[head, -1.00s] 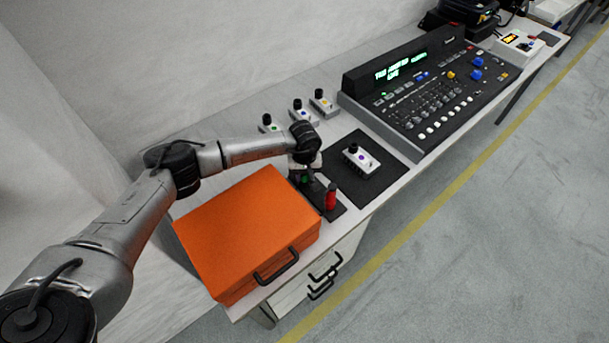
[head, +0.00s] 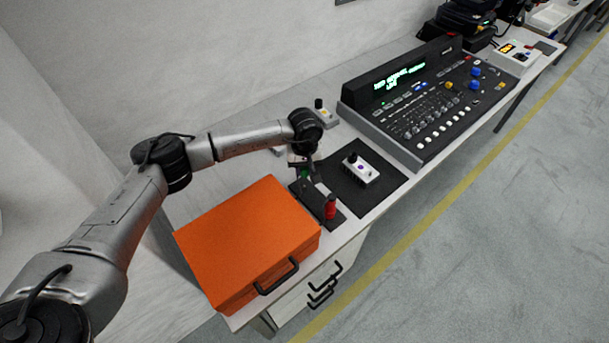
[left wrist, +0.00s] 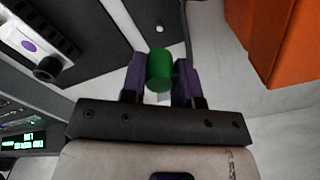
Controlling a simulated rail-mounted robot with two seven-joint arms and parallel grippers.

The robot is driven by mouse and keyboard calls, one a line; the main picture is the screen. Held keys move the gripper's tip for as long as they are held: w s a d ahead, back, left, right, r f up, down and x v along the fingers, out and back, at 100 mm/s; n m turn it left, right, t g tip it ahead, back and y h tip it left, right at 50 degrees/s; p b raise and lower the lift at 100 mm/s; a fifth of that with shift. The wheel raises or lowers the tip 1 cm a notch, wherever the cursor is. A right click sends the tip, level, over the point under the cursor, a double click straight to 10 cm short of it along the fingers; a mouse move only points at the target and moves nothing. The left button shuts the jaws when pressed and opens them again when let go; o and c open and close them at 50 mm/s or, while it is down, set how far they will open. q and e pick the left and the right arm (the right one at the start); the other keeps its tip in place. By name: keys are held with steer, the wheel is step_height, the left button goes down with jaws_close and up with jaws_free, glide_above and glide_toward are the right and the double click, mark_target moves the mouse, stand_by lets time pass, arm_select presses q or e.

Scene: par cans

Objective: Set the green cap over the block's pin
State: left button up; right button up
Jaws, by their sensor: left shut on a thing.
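The green cap (left wrist: 160,70) is held between the two fingers of my left gripper (left wrist: 160,84) in the left wrist view. In the head view the green cap (head: 305,174) shows small beneath the left gripper (head: 304,167), which is shut on it above the dark block (head: 337,216). A red cap (head: 330,207) stands upright on the near end of that block. In the left wrist view a small pale pin (left wrist: 159,28) shows beyond the green cap, apart from it. My right gripper is not in view.
An orange case (head: 245,240) stands close by on the near left. A white box with a black knob (head: 361,169) sits on a dark mat (head: 388,186) to the right. A mixing console (head: 430,105) stands farther right. The table's front edge is near the block.

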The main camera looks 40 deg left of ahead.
mark_target(304, 168)
arm_select(q)
step_height(304, 168, up, 2)
steer(key=shift+r, duration=0.25)
steer(key=shift+r+p, duration=0.95)
steer(key=shift+r, duration=0.35)
steer(key=shift+s+f, duration=0.1)
